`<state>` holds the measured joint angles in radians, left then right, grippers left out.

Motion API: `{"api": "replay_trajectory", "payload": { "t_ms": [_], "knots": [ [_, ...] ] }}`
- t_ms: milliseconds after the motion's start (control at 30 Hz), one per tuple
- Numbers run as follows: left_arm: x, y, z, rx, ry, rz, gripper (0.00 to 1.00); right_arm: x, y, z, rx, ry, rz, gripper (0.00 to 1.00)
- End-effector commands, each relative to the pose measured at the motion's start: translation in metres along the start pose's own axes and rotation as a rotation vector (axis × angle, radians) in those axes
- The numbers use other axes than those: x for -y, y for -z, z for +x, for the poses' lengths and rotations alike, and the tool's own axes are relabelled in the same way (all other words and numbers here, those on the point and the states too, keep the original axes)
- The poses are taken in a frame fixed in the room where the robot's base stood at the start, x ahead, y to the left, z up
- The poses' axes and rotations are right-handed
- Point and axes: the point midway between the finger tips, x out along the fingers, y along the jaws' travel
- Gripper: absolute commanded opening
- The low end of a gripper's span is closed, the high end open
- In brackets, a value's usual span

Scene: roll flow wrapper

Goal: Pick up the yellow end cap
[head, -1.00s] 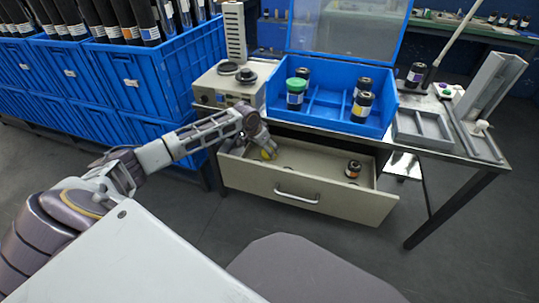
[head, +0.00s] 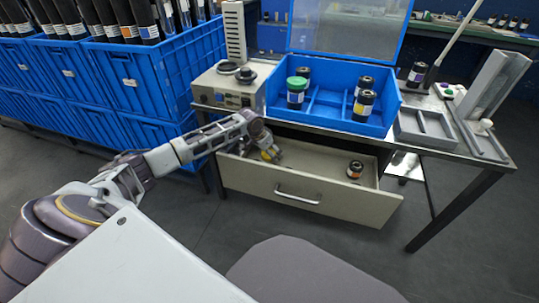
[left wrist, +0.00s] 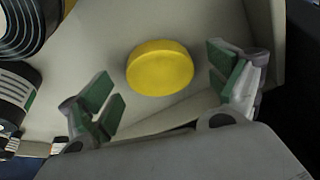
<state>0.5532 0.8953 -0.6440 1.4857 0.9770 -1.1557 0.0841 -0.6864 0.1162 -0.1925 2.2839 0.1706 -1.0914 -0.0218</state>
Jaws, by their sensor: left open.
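The yellow end cap (left wrist: 160,68) is a round disc lying on the floor of the open drawer (head: 300,190). In the left wrist view it sits between and slightly beyond the fingertips of my left gripper (left wrist: 160,82). The green-padded fingers are apart and do not touch it. In the head view my left gripper (head: 268,152) reaches into the left part of the drawer, and the yellow cap (head: 268,156) shows only partly beside the fingers. My right gripper is in neither view.
The wrist view shows dark rolled items (left wrist: 15,95) at left, close to the gripper. The tabletop edge overhangs the drawer, and a blue bin (head: 330,122) with several rolls stands above.

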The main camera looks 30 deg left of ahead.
Motion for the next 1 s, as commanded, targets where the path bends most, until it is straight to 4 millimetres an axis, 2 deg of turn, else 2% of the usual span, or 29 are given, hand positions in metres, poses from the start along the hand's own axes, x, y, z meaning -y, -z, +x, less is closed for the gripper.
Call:
{"api": "replay_trajectory", "payload": {
  "t_ms": [100, 367, 1000],
  "knots": [
    [0.0001, -0.0001, -0.0001, 0.000, 0.000, 0.000, 0.88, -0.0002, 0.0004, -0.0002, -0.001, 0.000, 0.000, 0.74],
    [0.0001, -0.0001, -0.0001, 0.000, 0.000, 0.000, 0.54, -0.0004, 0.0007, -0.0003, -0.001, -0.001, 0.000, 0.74],
    [0.0001, 0.0027, -0.0061, 0.000, 0.000, 0.000, 0.53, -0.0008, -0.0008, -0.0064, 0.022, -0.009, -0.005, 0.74]
  ]
}}
